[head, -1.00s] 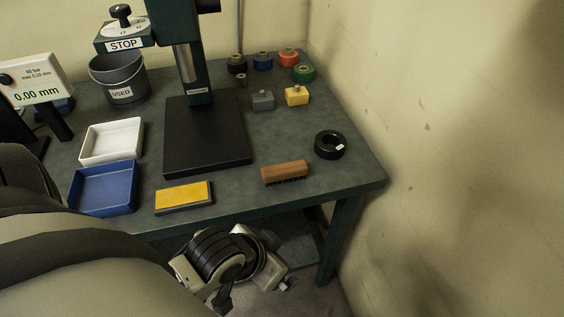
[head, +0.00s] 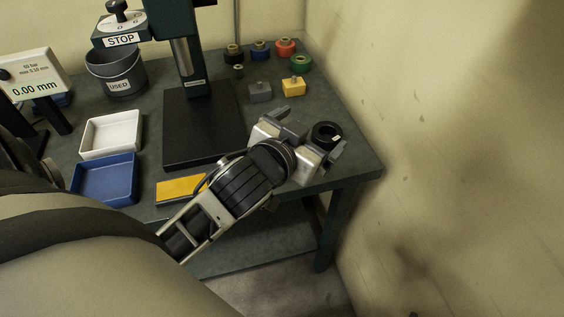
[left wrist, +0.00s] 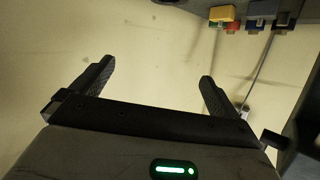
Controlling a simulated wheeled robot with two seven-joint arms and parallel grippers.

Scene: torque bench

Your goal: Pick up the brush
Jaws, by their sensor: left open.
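The brush, brown with dark bristles in the earlier head view, is hidden now behind my left gripper and wrist. My left gripper (head: 313,131) is over the bench's front right part, above where the brush lay. Its fingers are apart, with one toward the back and one toward the right edge. In the left wrist view the open fingers (left wrist: 154,76) have nothing between them but the pale wall behind. The brush does not show in that view. My right gripper is not in view.
A black ring (head: 326,135) shows just past the left gripper. Grey (head: 260,92) and yellow (head: 293,87) blocks stand behind, with several coloured rolls farther back. The black press base (head: 203,125) and yellow pad (head: 180,188) are to the left. A wall (head: 440,150) borders the bench's right side.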

